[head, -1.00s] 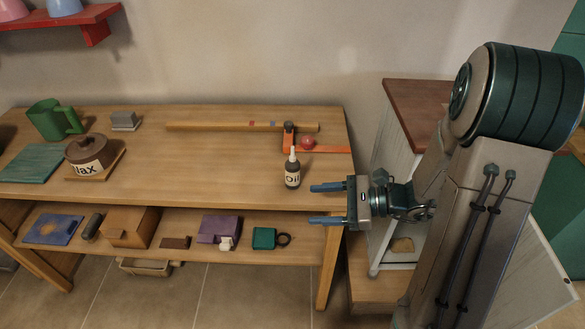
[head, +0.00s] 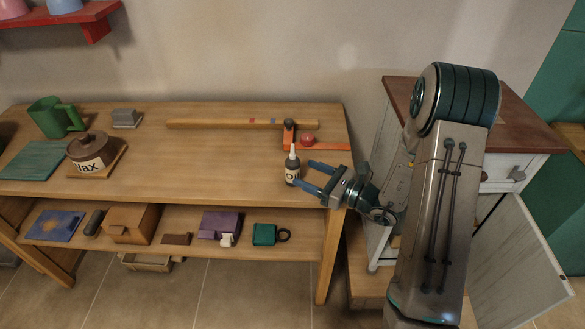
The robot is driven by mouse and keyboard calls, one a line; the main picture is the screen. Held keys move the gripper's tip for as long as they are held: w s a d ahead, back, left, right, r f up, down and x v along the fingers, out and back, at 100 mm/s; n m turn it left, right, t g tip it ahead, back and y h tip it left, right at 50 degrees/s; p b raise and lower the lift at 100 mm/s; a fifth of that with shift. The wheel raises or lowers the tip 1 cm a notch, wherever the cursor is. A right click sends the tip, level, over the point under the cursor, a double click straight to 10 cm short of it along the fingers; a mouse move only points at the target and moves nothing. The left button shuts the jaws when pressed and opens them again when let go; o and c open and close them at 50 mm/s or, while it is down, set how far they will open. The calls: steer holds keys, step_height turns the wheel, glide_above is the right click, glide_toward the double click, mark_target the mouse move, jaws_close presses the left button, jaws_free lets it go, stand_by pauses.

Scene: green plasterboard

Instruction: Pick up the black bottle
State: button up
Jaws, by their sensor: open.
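The black bottle (head: 292,170) stands upright on the wooden table near its right end. It has a white label and a pale pointed nozzle. My gripper (head: 304,175) is open, with its two blue fingers pointing left at the bottle from the right. The near fingertip overlaps the bottle's lower right side and covers part of the label. The far fingertip is behind and right of the bottle. I cannot tell whether either finger touches it.
Behind the bottle lie an orange square tool (head: 318,145), a red ball (head: 308,140) and a long wooden bar (head: 215,124). A wax pot (head: 88,150) and green mug (head: 55,118) stand at left. A cabinet (head: 500,110) stands right. The table's middle is clear.

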mark_target(293, 169)
steer(key=shift+p+x, duration=0.65)
steer(key=shift+x, duration=2)
steer(key=shift+s+a, duration=0.1)
steer(key=c, duration=1.1)
